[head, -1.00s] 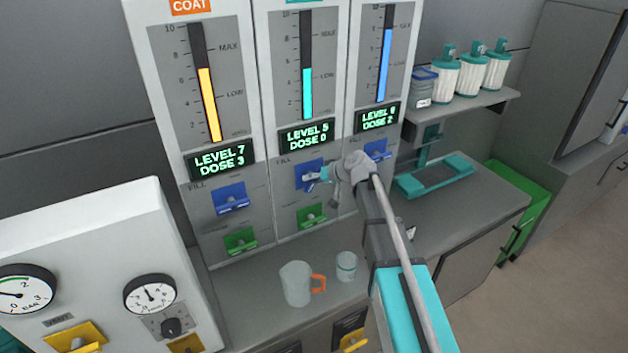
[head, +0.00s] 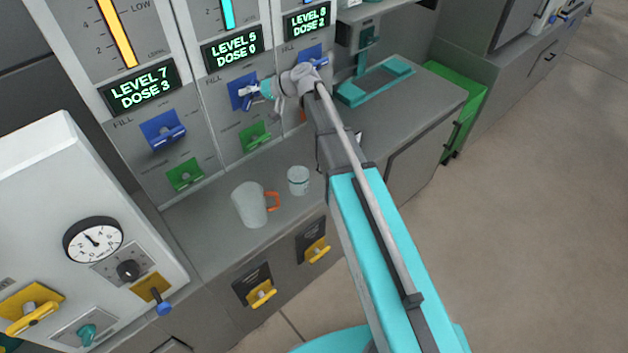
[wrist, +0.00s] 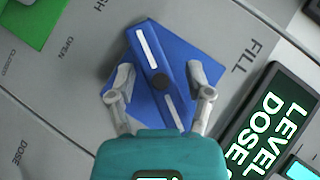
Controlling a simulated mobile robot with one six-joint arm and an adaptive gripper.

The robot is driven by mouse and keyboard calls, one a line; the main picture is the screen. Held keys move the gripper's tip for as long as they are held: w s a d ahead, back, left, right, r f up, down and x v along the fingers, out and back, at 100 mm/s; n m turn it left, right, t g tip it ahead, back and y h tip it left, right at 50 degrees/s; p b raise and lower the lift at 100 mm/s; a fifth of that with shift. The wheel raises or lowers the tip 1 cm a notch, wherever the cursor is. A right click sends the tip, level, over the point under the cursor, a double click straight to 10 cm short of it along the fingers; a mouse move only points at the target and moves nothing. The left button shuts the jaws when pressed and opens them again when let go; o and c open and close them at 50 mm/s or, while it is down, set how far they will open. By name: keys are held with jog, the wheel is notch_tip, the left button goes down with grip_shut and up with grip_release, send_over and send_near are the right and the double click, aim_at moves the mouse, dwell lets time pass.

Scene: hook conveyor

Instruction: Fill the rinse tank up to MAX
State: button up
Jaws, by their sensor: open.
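The tank panels stand side by side, and their headers are out of view, so I cannot tell which is labelled rinse. The middle display (head: 232,49) reads LEVEL 5, DOSE 0, below a teal gauge bar (head: 228,13). The blue fill valve (head: 236,98) of the middle panel sits above a green valve (head: 254,137). My gripper (head: 254,90) is at this blue valve. In the wrist view its open fingers (wrist: 160,74) stand on either side of the blue lever (wrist: 153,62), which carries white stripes and a dark pivot. I cannot tell whether the fingers touch it.
The left display (head: 139,87) reads LEVEL 7, DOSE 3; the right display (head: 306,22) reads LEVEL 8, DOSE 2. A clear mug (head: 246,206) with an orange handle and a small cup (head: 298,180) stand on the counter below. A teal-framed stand (head: 376,82) is at the right.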

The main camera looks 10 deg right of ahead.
jog(key=m+y+b, duration=0.4)
jog(key=y+b, duration=0.1)
jog(key=b, duration=0.2)
jog(key=shift+f, duration=0.2)
jog(key=v, duration=1.3)
jog(key=s+d+f+n+g+h, duration=0.2)
jog(key=s+d+f+g+h, duration=0.1)
jog(key=s+f+h, duration=0.9)
jog(key=shift+s+f+g, duration=0.5)
jog(key=shift+s+f, duration=1.65)
jog(key=shift+s, duration=0.35)
jog(key=shift+d, duration=0.1)
jog(key=s+d+f+h, duration=0.1)
jog(key=s+d+h, duration=0.4)
jog(key=s, duration=0.1)
jog(key=shift+s+d+f+n+g, duration=0.2)
jog(key=shift+d+f+n+g, duration=0.1)
jog(key=shift+d+f, duration=0.1)
